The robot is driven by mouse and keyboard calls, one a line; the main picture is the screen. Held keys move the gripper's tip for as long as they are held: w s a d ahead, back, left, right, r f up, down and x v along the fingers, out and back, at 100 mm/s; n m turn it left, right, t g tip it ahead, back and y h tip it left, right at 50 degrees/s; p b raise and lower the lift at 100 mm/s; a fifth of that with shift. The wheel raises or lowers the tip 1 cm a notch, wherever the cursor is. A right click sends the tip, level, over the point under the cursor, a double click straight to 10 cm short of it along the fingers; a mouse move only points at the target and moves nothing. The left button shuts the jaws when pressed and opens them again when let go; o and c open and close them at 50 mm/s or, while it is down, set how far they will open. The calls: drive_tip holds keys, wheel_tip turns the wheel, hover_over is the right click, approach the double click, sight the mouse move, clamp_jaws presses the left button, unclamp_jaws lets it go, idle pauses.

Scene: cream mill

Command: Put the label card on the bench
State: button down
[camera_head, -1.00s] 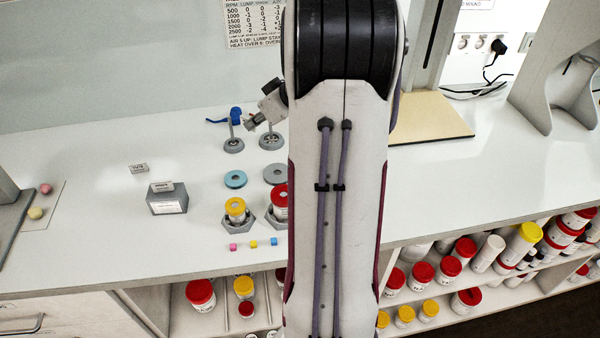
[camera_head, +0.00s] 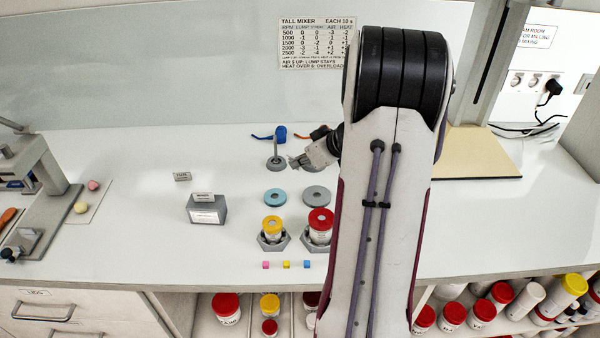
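Two small cards could be the label card, and I cannot tell which is meant. One small white card (camera_head: 182,176) stands on the bench (camera_head: 130,225) at the left. The other card (camera_head: 203,196) is at the top of a grey block (camera_head: 207,212), which has a white label on its front. My gripper (camera_head: 299,162) is over the back of the bench, right of both cards and apart from them. It is just right of a grey stand (camera_head: 276,163). It is small and seen side-on, so its opening is unclear. I see no card in it.
Yellow-lided (camera_head: 272,225) and red-lidded jars (camera_head: 320,222) stand in grey holders, with a blue ring (camera_head: 275,197) and a grey ring (camera_head: 316,194) behind. Small coloured cubes (camera_head: 286,264) lie in front. A grey machine (camera_head: 40,205) is at far left. Bench is clear around the cards.

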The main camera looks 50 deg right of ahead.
drive_tip(key=shift+f, duration=0.2)
drive_tip(key=shift+f, duration=1.75)
drive_tip(key=shift+f, duration=0.15)
drive_tip(key=c, duration=2.2)
unclamp_jaws()
drive_tip(key=shift+c, duration=0.2)
drive_tip(key=shift+r, duration=0.2)
drive_tip(key=shift+v, duration=0.85)
drive_tip(key=v, duration=1)
drive_tip(key=shift+r, duration=0.15)
